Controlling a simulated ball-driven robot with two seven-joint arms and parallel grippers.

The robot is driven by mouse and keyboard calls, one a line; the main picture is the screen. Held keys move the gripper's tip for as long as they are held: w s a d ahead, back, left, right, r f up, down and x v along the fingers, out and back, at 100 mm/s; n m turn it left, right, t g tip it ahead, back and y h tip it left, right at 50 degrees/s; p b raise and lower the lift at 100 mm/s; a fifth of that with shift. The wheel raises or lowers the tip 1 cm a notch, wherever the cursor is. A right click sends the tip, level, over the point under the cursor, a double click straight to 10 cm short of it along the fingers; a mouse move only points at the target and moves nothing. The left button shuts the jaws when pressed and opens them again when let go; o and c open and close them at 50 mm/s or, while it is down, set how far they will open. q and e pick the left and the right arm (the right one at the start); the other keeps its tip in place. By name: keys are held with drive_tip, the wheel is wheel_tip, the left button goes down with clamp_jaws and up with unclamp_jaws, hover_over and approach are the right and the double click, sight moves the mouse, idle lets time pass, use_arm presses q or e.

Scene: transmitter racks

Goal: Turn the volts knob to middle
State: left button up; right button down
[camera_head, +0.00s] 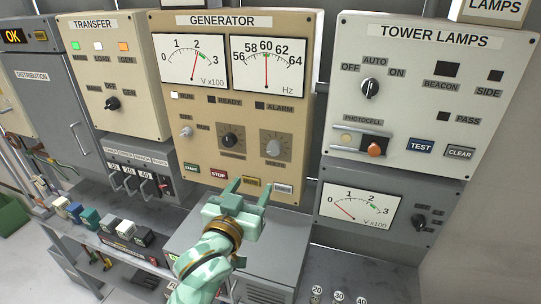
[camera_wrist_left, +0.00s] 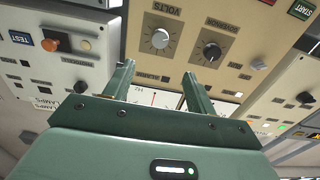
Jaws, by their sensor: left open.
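The volts knob (camera_head: 274,147) is a light grey dial on a darker square plate, low on the right of the beige generator panel (camera_head: 217,105). Its pointer direction is too small to read. In the left wrist view, which is upside down, the volts knob (camera_wrist_left: 160,38) shows beyond the fingertips, beside its VOLTS label. My left gripper (camera_head: 248,188) is green, open and empty. In the head view it shows just below the volts knob, over the panel's lower button row. In the left wrist view its two fingers (camera_wrist_left: 157,76) are spread apart, with the knob clear of them.
The black governor knob (camera_head: 231,139) sits left of the volts knob. Start (camera_head: 191,168) and stop (camera_head: 218,174) buttons are below. The voltmeter (camera_head: 190,60) reads near 2. The tower lamps panel (camera_head: 428,90) stands to the right. Small coloured blocks (camera_head: 90,218) line the shelf at left.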

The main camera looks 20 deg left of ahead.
sight(273, 151)
use_arm(q)
drive_tip(key=w, duration=1.4)
drive_tip(key=shift+w+d+f+p, duration=0.1)
drive_tip(key=shift+w+d+p, duration=0.2)
drive_tip(key=shift+w, duration=0.1)
drive_tip(key=c, duration=1)
